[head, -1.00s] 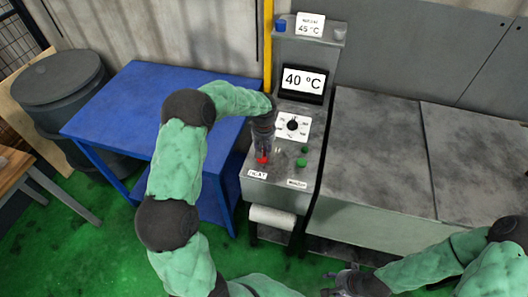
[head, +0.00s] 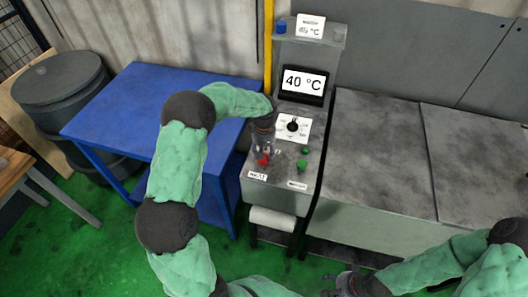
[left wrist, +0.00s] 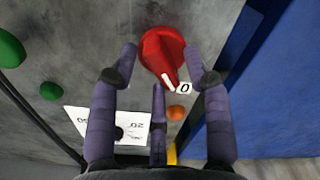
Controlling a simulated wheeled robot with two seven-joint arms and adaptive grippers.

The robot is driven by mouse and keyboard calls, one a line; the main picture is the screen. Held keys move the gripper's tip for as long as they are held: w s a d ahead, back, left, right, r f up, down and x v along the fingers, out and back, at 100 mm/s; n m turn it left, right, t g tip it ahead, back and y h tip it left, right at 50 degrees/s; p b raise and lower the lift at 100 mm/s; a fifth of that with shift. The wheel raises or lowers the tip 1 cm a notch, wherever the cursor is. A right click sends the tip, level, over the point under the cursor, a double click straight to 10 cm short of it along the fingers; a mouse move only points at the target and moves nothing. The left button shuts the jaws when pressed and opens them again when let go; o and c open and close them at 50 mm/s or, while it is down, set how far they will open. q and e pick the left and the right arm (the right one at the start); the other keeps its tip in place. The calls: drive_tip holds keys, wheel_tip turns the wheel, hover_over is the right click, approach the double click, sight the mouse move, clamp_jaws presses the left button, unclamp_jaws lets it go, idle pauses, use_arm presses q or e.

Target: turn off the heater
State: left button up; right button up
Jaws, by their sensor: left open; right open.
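The heater's red knob (head: 264,160) sits on the front of the grey control panel, above a white label (head: 257,175). In the left wrist view the red knob (left wrist: 162,55) has a white pointer mark directed at a small "0" label (left wrist: 185,88). My left gripper (head: 262,150) is over the knob, and the wrist view shows its fingers (left wrist: 160,80) spread around it, with gaps beside the knob. An orange lamp (left wrist: 177,113) is close to the knob. My right gripper (head: 335,292) is open and empty at the bottom edge, partly cut off.
A green knob (head: 302,165) and a small green lamp (head: 306,150) are right of the red knob. A white dial (head: 293,127) and a display (head: 303,81) reading 40 °C stand behind. A blue table (head: 125,100) is at left, a grey machine (head: 375,140) at right.

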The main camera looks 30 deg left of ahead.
use_arm(q)
drive_tip(key=shift+r, duration=0.1)
wheel_tip(320, 180, up, 12)
idle(0.5)
idle(0.5)
